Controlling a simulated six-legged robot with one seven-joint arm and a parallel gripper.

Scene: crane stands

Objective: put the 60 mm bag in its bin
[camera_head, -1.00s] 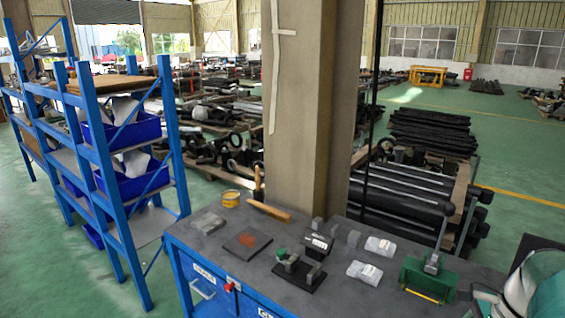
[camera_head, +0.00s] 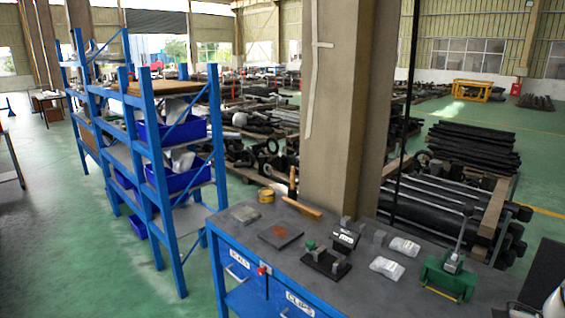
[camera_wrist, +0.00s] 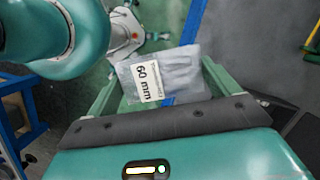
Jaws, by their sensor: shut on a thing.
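The 60 mm bag (camera_wrist: 178,72) is a clear plastic bag with a white label reading "60 mm". In the wrist view it sits between the two fingers of my gripper (camera_wrist: 165,90), which is shut on it. In the head view my gripper and this bag are out of the picture; only a bit of my arm shows at the lower right. Blue bins (camera_head: 185,132) stand on the blue shelf rack at the left, with clear bags in them. A lower blue bin (camera_head: 195,178) sits beneath the upper one. Their labels cannot be read.
A blue workbench (camera_head: 235,240) with a dark top fills the lower middle. It carries two clear bags (camera_head: 404,246), a green tool (camera_head: 445,278), metal blocks, a yellow tin (camera_head: 266,195) and a hammer. A pillar (camera_head: 340,110) stands behind it. Green floor lies open left of the rack (camera_head: 160,190).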

